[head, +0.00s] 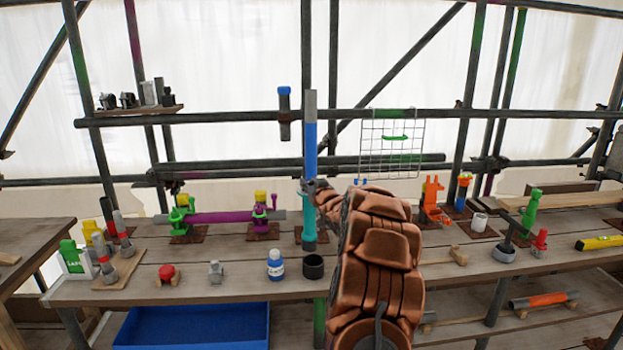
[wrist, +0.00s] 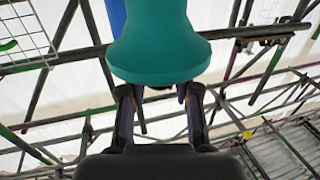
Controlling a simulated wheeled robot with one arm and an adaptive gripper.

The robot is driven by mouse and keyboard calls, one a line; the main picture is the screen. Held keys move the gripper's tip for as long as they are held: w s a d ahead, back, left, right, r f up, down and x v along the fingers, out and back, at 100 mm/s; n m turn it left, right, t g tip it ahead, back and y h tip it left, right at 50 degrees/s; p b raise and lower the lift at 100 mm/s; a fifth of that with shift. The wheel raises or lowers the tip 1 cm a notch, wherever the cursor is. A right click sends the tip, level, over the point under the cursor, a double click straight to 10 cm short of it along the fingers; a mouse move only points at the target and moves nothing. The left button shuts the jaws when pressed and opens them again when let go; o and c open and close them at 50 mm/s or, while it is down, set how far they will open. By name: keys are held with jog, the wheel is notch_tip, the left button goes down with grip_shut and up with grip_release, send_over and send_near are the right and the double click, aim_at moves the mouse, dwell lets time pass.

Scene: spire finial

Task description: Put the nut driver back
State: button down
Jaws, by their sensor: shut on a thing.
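My gripper (head: 313,186) is shut on a tall, upright tool, which looks like the nut driver (head: 311,150). It has a grey upper end, a blue length and a teal lower part. The fingers meet it near where blue turns to teal. In the wrist view, my gripper (wrist: 158,92) closes at a flared teal part of the nut driver (wrist: 160,45), with blue showing beyond. Its lower end shows above the bench, behind a dark open cup (head: 313,266); whether it touches the bench I cannot tell.
A blue-and-white bottle (head: 276,265) stands left of the cup. Green (head: 184,215) and magenta (head: 261,213) fixtures stand further left with a purple bar. An orange holder (head: 433,200) stands right of my arm. A wire grid (head: 391,155) hangs behind; scaffold tubes cross there.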

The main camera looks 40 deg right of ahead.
jog(key=shift+s+d+r, duration=0.2)
jog(key=shift+s+d, duration=0.05)
jog(key=shift+d, duration=0.3)
jog(key=shift+s+d, duration=0.1)
jog(key=shift+s, duration=0.1)
jog(key=shift+f+b, duration=3.4)
jog(key=shift+f, duration=2.35)
jog(key=c, duration=0.7)
grip_release()
jog(key=shift+c, duration=0.2)
jog(key=shift+f, duration=0.15)
jog(key=o, duration=0.6)
